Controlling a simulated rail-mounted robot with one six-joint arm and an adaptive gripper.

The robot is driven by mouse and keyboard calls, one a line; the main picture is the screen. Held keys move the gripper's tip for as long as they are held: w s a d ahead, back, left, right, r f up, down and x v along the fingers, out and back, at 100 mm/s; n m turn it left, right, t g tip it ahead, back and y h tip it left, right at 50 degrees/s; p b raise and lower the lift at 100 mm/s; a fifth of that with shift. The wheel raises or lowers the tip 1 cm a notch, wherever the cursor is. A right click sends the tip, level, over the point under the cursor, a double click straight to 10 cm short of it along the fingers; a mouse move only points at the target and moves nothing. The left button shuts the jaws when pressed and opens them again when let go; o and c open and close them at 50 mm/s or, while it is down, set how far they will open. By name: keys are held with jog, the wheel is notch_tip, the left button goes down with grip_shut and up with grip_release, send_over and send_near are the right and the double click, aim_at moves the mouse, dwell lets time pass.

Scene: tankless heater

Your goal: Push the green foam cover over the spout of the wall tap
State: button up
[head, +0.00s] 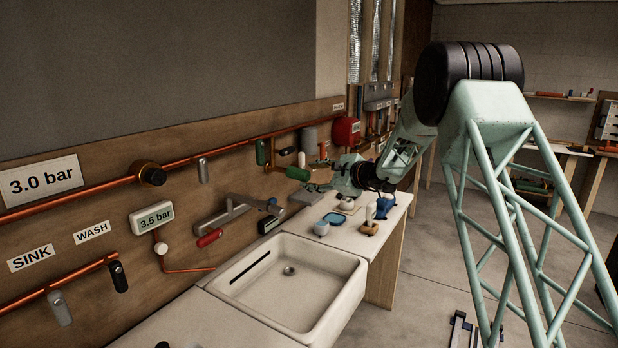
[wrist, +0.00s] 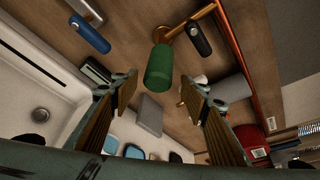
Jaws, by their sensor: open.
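The green foam cover (wrist: 160,68) is a short cylinder in the middle of the wrist view; it also shows in the head view (head: 298,174). Its far end meets the copper spout of the wall tap (wrist: 174,33), which also shows in the head view (head: 275,167). I cannot tell how far the spout reaches into the cover. My gripper (wrist: 158,90) is open, with a brown-padded finger on each side and the cover just ahead of the gap. No finger visibly grips it. In the head view my gripper (head: 316,180) is right beside the cover.
A dark lever (wrist: 199,39) sits beside the spout. A grey box (wrist: 149,115) and small items stand below on the counter. A red tank (head: 346,131) hangs on the wall behind.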

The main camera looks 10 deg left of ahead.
jog(key=v, duration=1)
jog(key=shift+s+r, duration=0.1)
jog(key=shift+s, duration=0.1)
dwell(0.6)
jog(key=s+d+r+n+g+h, duration=0.1)
jog(key=s+r+n+g, duration=0.2)
jog(key=s, duration=1)
jog(key=s+d+r+n+g+h, duration=0.1)
jog(key=s+d+r+n, duration=0.3)
jog(key=s, duration=0.8)
jog(key=s+a+r+n+g+h, duration=0.1)
jog(key=s+r+n+g, duration=0.2)
jog(key=s, duration=1)
jog(key=s+d+f+n+h, duration=0.1)
jog(key=s+d+n+h, duration=0.1)
jog(key=s+d, duration=0.6)
jog(key=s+d+f+n+t+h, duration=0.1)
jog(key=s+d, duration=0.7)
jog(key=s, duration=1)
jog(key=s+d+f+n+h, duration=0.3)
jog(key=s+d+h, duration=0.2)
jog(key=s, duration=0.8)
jog(key=d, duration=0.3)
jog(key=shift+n, duration=0.3)
jog(key=shift+a, duration=0.1)
